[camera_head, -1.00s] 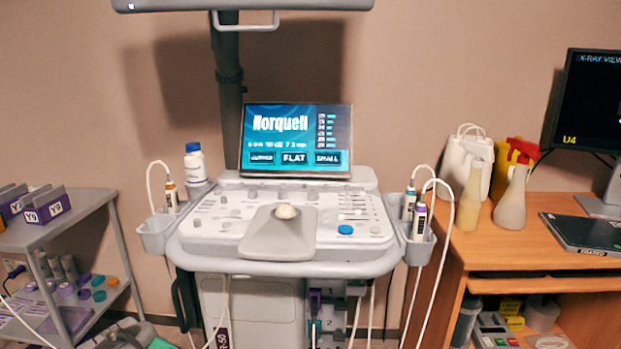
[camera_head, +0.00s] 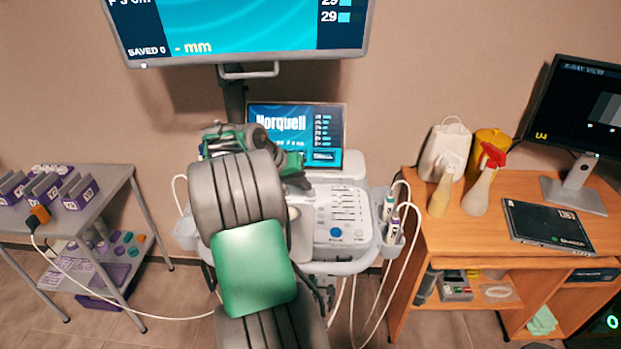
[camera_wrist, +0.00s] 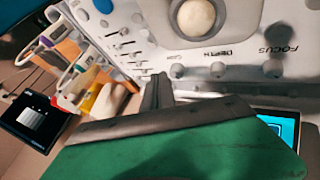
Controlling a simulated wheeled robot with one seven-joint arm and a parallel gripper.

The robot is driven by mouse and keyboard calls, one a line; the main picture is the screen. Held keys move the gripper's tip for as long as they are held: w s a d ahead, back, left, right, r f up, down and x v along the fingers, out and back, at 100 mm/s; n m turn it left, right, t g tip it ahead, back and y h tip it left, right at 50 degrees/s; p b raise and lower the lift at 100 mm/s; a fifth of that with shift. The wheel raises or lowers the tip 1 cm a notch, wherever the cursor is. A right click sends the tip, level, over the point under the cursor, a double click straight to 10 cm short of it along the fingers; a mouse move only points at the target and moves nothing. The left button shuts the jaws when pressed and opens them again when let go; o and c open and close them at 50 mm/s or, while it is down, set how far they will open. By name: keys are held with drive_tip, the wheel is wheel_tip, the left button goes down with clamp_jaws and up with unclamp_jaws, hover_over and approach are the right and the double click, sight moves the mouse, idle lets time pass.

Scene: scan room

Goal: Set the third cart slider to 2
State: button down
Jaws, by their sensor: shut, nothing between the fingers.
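The ultrasound cart's control panel (camera_head: 330,236) is partly covered by my arm in the head view. Its bank of sliders (camera_head: 348,207) shows to the right of my arm as several short horizontal tracks. In the wrist view the sliders (camera_wrist: 126,47) lie left of and above my fingertips, beside a blue knob (camera_wrist: 103,5). Slider numbers and exact settings are too small to read. My gripper (camera_wrist: 158,92) is shut and empty, with its tips close to the panel near a row of round knobs. I cannot tell whether it touches. In the head view its fingertips (camera_head: 299,182) are over the panel's back part.
The cart's small screen (camera_head: 335,125) stands behind the panel, close to my gripper. A large monitor (camera_head: 240,35) hangs above. Probe holders (camera_head: 389,232) with cables are at the right. A wooden desk (camera_head: 450,240) stands right, a grey shelf (camera_head: 105,190) left.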

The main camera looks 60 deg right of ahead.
sight(339, 198)
drive_tip(key=x, duration=0.7)
drive_tip(key=shift+s+d+f+p, duration=0.15)
drive_tip(key=shift+d+f+p, duration=0.05)
drive_tip(key=shift+f+p, duration=0.1)
drive_tip(key=s, duration=0.1)
drive_tip(key=s+d, duration=0.1)
drive_tip(key=shift+s+d+r+p, duration=0.1)
drive_tip(key=shift+s+r+p, duration=0.15)
drive_tip(key=shift+s+p, duration=0.1)
drive_tip(key=shift+s+d, duration=0.2)
drive_tip(key=shift+s, duration=0.15)
drive_tip(key=shift+s+d, duration=0.45)
drive_tip(key=shift+s, duration=0.45)
drive_tip(key=shift+w, duration=0.1)
